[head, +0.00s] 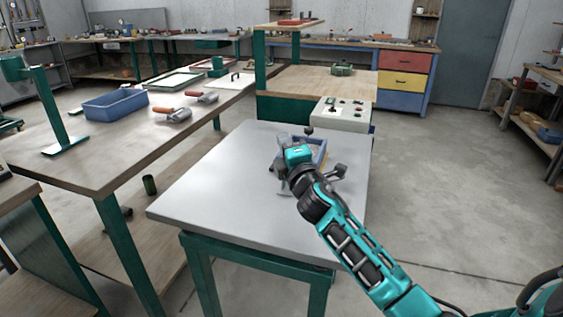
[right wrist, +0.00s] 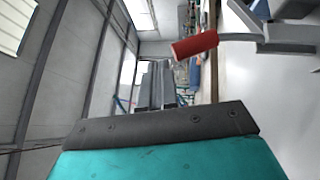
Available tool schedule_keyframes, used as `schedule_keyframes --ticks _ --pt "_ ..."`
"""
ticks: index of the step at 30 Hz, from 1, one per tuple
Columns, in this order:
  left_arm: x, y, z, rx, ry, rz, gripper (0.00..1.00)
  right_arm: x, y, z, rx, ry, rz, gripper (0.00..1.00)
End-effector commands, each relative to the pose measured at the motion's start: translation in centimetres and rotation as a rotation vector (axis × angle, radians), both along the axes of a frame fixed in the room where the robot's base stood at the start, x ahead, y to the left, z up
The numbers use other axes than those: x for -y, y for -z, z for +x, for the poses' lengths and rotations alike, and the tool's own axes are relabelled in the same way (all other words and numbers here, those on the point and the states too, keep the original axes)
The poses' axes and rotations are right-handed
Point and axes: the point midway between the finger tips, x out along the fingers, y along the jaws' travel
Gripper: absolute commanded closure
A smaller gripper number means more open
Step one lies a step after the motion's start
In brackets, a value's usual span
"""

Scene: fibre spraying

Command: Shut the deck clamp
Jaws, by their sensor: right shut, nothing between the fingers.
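The deck clamp shows in the right wrist view as a grey metal lever (right wrist: 240,38) with a red grip (right wrist: 195,45). That view is turned on its side, and the grip sticks up away from the pale table surface. My right gripper (right wrist: 160,84) is shut and empty, with the red grip just beyond and beside its fingers, apart from them as far as I can tell. In the head view my right gripper (head: 285,142) is over the grey table (head: 215,190), and its wrist hides most of the clamp. My left gripper is not in view.
A blue-edged frame (head: 323,150) and a dark fitting (head: 336,171) are on the grey table beside my wrist. A control box (head: 343,115) stands behind. The left bench (head: 95,150) holds a blue bin (head: 116,104) and rollers (head: 172,114). The table's left part is clear.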

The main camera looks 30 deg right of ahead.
Motion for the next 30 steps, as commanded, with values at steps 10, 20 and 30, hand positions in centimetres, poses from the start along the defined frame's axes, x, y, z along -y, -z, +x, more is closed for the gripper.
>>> schedule_keyframes --ticks 10,20,30 --pt "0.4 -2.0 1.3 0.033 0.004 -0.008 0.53 2.9 -1.4 2.4 0.0 0.001 0.0 1.0" --pt "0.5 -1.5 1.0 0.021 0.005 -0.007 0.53 4.0 -1.5 3.4 -0.001 0.0 0.001 1.0" --pt "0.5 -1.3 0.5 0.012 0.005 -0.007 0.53 4.0 -1.4 3.4 -0.002 0.0 0.0 1.0"
